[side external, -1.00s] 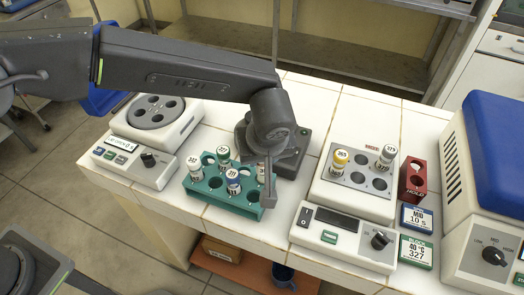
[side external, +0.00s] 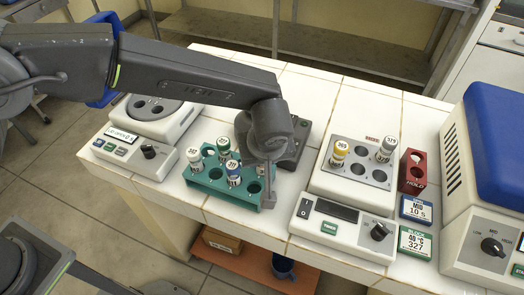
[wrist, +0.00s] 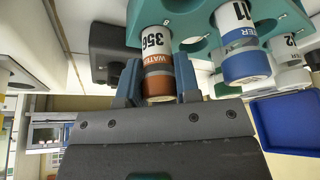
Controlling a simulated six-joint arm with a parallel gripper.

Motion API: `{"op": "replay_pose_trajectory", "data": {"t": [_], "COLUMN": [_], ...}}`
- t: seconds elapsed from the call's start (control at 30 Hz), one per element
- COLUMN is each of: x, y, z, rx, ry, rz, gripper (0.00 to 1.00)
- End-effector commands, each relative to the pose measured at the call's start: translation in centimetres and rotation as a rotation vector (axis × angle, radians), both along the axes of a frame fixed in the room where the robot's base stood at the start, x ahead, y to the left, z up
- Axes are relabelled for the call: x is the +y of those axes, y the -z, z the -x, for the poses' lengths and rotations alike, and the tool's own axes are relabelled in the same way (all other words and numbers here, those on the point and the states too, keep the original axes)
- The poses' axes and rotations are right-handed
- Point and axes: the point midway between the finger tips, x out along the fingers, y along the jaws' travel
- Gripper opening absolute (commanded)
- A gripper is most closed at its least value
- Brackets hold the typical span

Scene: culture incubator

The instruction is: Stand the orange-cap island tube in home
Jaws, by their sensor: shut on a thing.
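The orange-cap tube (wrist: 157,60) shows in the wrist view with a white label reading 356 and an orange-brown end. My gripper (wrist: 157,82) is shut on this end, one finger on each side. The tube's far end is at the teal rack (wrist: 196,14); how deep it sits in a hole cannot be told. In the side view my gripper (side external: 267,180) is at the right end of the teal rack (side external: 213,184), and the held tube is mostly hidden there.
A blue-capped tube (wrist: 243,62) stands close beside the held one; more tubes stand in the rack. To the right is a heating block (side external: 345,190) with yellow-capped (side external: 339,152) and grey-capped (side external: 385,149) tubes. A red HOLD block (side external: 412,172) stands beyond it. A round-topped device (side external: 155,120) is at left.

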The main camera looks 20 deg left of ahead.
Motion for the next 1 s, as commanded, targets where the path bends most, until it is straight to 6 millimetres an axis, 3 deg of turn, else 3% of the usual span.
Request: {"op": "replay_pose_trajectory", "data": {"t": [0.17,0.2,0.47,0.63,0.83,1.0], "x": [-0.02,-0.02,-0.01,-0.01,-0.01,0.0], "y": [-0.09,-0.09,-0.06,-0.04,-0.02,-0.03], "z": [-0.04,-0.04,-0.02,-0.01,-0.01,-0.01], "rx": [-0.002,-0.002,-0.001,-0.001,0.0,0.0], "ry": [0.0,0.0,0.0,0.0,0.0,0.0], "rz": [0.001,0.001,0.001,0.001,0.0,0.0], "gripper": [0.08,0.33,0.58,0.6,0.77,0.77]}}
